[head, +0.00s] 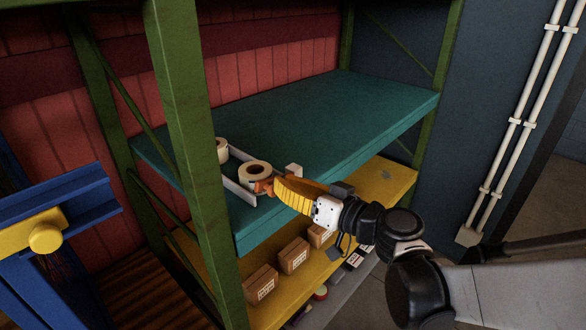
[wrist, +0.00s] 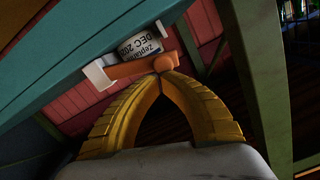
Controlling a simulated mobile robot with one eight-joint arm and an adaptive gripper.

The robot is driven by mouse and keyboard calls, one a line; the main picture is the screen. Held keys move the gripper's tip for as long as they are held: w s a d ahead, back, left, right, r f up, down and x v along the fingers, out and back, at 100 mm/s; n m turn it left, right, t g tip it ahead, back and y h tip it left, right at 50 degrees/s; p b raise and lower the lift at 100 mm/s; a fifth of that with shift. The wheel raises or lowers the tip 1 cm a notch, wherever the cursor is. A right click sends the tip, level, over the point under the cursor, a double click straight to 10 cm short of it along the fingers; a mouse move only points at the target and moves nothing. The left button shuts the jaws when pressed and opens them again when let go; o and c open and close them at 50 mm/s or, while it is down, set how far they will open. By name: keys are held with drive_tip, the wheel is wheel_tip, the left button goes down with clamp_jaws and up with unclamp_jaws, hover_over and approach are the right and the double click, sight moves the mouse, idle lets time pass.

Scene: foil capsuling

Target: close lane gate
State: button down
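The lane gate is a small orange bar (head: 264,186) at the front of a lane on the teal shelf. In the wrist view the orange bar (wrist: 130,69) runs across in front of a labelled roll (wrist: 138,46), from a white post (wrist: 98,76) to a rounded end near the white rail (wrist: 190,48). My gripper (head: 277,187) has its yellow fingers brought together at the tips. In the wrist view the fingertips (wrist: 161,75) meet at the bar, near its rounded end. I cannot tell whether they touch it or pinch it.
The rest of the teal shelf (head: 330,125) is bare. A green rack upright (head: 190,140) stands left of the lane. Brown boxes (head: 293,256) sit on the yellow shelf below.

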drive_tip(key=shift+s+a+f+n, duration=0.1)
drive_tip(key=shift+f+n, duration=0.2)
drive_tip(key=shift+f, duration=0.05)
drive_tip(key=shift+s+a+f+b, duration=0.15)
drive_tip(key=shift+s+f+b, duration=0.05)
drive_tip(key=shift+f+b, duration=0.3)
